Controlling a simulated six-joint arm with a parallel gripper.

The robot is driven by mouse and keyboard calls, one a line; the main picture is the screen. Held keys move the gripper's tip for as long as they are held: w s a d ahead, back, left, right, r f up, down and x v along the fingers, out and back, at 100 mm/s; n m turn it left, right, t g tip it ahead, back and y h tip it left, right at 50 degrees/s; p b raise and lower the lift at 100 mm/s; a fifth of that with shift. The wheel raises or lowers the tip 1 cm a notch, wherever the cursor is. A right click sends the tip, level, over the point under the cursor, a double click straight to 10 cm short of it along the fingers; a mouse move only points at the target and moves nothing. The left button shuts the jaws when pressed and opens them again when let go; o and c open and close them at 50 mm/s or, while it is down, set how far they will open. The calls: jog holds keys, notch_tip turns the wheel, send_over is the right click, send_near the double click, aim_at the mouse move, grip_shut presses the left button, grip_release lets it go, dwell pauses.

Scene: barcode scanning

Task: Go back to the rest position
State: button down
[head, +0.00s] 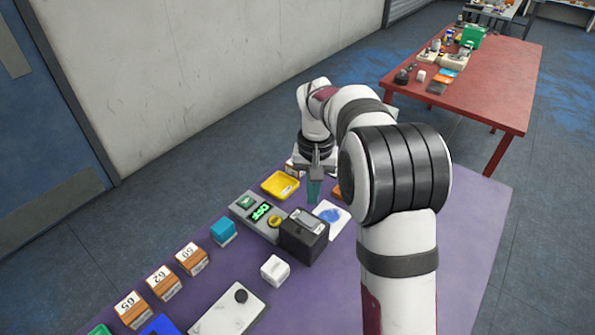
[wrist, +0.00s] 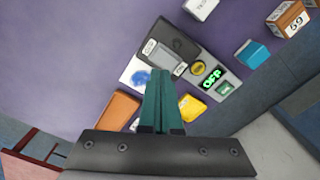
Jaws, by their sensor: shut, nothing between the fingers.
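My gripper (head: 314,192) hangs over the purple table (head: 460,215) with its green fingers pointing down. In the wrist view the fingers (wrist: 160,75) are together, with nothing between them. The fingers are above the table near the yellow tray (head: 280,185), the white card with a blue spot (head: 332,216) and the black box with a grey screen (head: 304,235). My arm hides part of the table's right side. No rest position is marked in either view.
A grey panel with a green display (head: 260,216) stands beside the black box. A blue cube (head: 222,231), a white cube (head: 275,270) and several numbered boxes (head: 192,258) stand nearer. An orange block (wrist: 117,110) lies near the card. A red table (head: 500,90) stands behind.

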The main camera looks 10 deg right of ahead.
jog(key=s+a+r+m+y, duration=0.1)
jog(key=s+r, duration=0.2)
jog(key=s, duration=0.6)
jog(key=s+a+r, duration=0.1)
jog(key=s+r, duration=0.3)
jog(key=s, duration=0.5)
jog(key=s+a+f+m, duration=0.1)
jog(key=s+f, duration=0.2)
jog(key=s, duration=1.1)
jog(key=shift+s+m+y, duration=0.25)
jog(key=shift+m+y, duration=0.05)
jog(key=shift+y, duration=0.1)
